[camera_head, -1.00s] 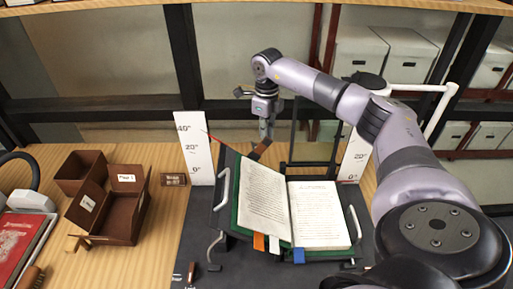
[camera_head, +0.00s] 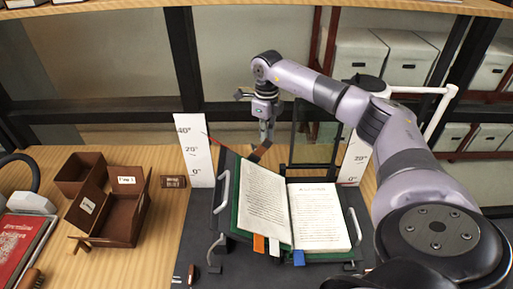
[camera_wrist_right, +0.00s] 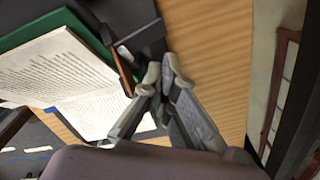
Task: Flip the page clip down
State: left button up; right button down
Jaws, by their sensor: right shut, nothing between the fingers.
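The open book (camera_head: 264,205) lies on a dark cradle with its left side raised and its right page (camera_head: 318,215) flatter. The page clip (camera_head: 259,152) is a short brown strip at the book's top edge, tilted up. In the right wrist view the clip (camera_wrist_right: 124,72) stands by a dark mount, left of the fingertips. My right gripper (camera_head: 267,140) is at the book's top edge, close beside the clip. Its fingertips (camera_wrist_right: 160,68) are together with nothing between them. I cannot tell whether they touch the clip. My left gripper is not in view.
White angle scales (camera_head: 195,150) stand on both sides of the cradle, with a red pointer at the left one. Brown open boxes (camera_head: 108,210) and a red book (camera_head: 17,245) lie to the left. A dark upright frame (camera_head: 305,145) stands behind the book.

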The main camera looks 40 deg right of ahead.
aim_at(266, 148)
jog(key=shift+s+a, duration=0.1)
jog(key=shift+s, duration=0.05)
jog(key=shift+s+a+f+p, duration=0.15)
jog(key=shift+s+a+p, duration=0.05)
jog(key=shift+s+a, duration=0.8)
jog(key=shift+s+a+f+p, duration=0.1)
jog(key=shift+s+a+p, duration=0.05)
jog(key=shift+s+a, duration=0.8)
jog(key=r+p, duration=0.2)
jog(key=r, duration=0.1)
jog(key=w+d+r+p, duration=0.1)
jog(key=r+p, duration=0.1)
jog(key=r, duration=0.1)
jog(key=w+d+r+p, duration=0.1)
jog(key=r+p, duration=0.2)
jog(key=r, duration=0.1)
jog(key=shift+d, duration=0.15)
